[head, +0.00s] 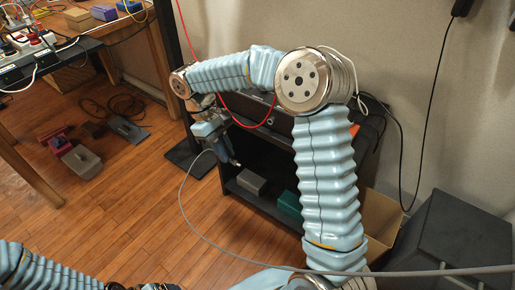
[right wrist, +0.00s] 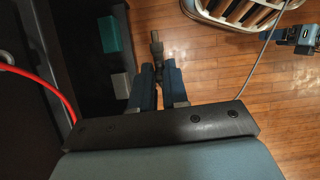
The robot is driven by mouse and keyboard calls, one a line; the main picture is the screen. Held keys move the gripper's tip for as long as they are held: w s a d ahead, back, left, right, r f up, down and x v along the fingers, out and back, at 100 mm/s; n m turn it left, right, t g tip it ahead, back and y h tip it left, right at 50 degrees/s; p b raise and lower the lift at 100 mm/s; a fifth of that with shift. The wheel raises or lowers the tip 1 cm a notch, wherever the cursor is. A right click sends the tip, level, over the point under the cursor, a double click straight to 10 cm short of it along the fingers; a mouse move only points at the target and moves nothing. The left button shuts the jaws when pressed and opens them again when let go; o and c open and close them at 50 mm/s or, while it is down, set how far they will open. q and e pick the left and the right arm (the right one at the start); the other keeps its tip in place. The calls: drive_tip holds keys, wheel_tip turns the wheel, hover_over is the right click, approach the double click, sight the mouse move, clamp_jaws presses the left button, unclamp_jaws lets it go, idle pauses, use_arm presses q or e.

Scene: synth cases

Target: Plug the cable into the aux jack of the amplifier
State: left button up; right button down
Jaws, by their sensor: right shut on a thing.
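My right gripper (head: 229,157) hangs from the bent right arm, in front of the open black cabinet. In the right wrist view its fingers (right wrist: 157,85) are shut on the cable's dark plug (right wrist: 157,48), whose end sticks out past the fingertips. The grey cable (head: 182,205) loops down from near the gripper and across to the lower right. A dark unit (head: 275,118) on the cabinet top, partly behind my arm, may be the amplifier; no aux jack can be made out. A blue part (right wrist: 303,36) in the right wrist view may be my left gripper; its jaws are unclear.
The black cabinet's shelf holds a grey box (head: 251,181) and a green box (head: 288,203). A red cable (head: 238,119) hangs close to my right wrist. A cardboard box (head: 380,222) and a dark box (head: 455,235) stand at right. Wooden floor (head: 125,190) is open at left.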

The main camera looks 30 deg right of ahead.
use_arm(q)
drive_tip(key=shift+o, duration=0.7)
wheel_tip(320, 180, down, 8)
drive_tip(key=b, duration=0.5)
drive_tip(key=shift+a+r, duration=0.15)
drive_tip(key=shift+a, duration=0.05)
drive_tip(key=f+b, duration=0.1)
drive_tip(key=b, duration=0.1)
drive_tip(key=f+b, duration=0.1)
drive_tip(key=f, duration=0.1)
drive_tip(key=a+f+b, duration=0.1)
drive_tip(key=f+b, duration=0.1)
drive_tip(key=shift+w+f+b, duration=0.15)
drive_tip(key=shift+w+b, duration=0.05)
drive_tip(key=shift+b, duration=0.15)
use_arm(e)
drive_tip(key=d+r+n+t+h, duration=0.1)
drive_tip(key=d+n, duration=0.3)
drive_tip(key=n, duration=0.5)
drive_tip(key=s+d+r+n+t+h, duration=0.1)
drive_tip(key=d+r+n+t+h, duration=0.1)
drive_tip(key=n, duration=0.7)
drive_tip(key=d+r+t, duration=0.1)
drive_tip(key=d+t, duration=0.1)
drive_tip(key=d, duration=0.1)
drive_tip(key=shift+r, duration=0.35)
use_arm(q)
drive_tip(key=shift+r, duration=0.2)
use_arm(e)
drive_tip(key=shift+r, duration=0.1)
